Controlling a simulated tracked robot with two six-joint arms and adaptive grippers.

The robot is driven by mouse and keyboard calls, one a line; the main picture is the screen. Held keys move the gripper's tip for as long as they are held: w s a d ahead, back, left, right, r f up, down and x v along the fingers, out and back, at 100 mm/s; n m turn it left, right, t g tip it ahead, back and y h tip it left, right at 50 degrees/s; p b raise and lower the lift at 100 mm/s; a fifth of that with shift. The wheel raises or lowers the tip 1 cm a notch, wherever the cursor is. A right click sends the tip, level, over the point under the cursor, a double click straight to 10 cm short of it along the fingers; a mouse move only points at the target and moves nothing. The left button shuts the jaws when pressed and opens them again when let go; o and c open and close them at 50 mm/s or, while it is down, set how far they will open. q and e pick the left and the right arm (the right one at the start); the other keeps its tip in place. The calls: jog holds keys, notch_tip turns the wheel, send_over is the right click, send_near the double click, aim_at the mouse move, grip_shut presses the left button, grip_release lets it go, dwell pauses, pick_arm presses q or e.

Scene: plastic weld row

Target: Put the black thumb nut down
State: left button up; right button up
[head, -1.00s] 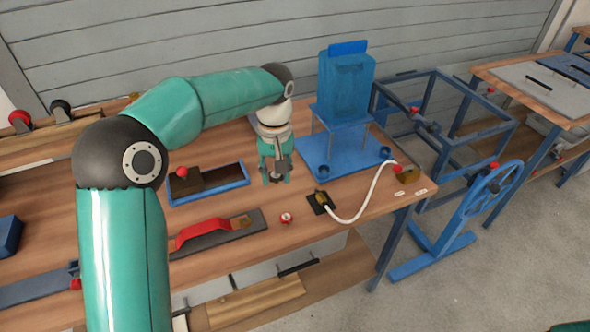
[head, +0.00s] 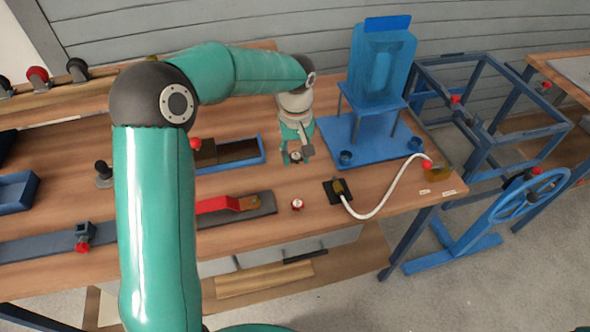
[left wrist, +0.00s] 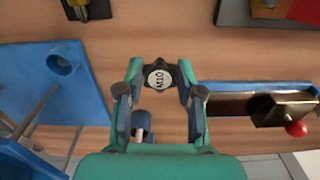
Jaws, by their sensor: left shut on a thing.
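My left gripper (head: 297,157) is over the wooden bench between the blue-edged tray and the blue stand. It is shut on the black thumb nut (head: 295,158), which shows as a small dark knob in the head view. In the left wrist view the nut (left wrist: 158,64) sits between the two fingertips of the gripper (left wrist: 158,82). Its pale round face is marked M10. I cannot tell whether the nut touches the bench top (head: 270,178). My right gripper is not in view.
The blue stand (head: 375,150) is close on the right. The blue-edged tray (head: 232,167) is on the left. Bare wood lies around the gripper.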

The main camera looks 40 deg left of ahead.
aim_at(296, 178)
pick_arm(q)
jog(key=shift+f, duration=3.1)
jog(key=shift+f, duration=0.15)
jog(key=o, duration=1.1)
notch_tip(296, 178, up, 12)
jog(key=shift+r, duration=0.15)
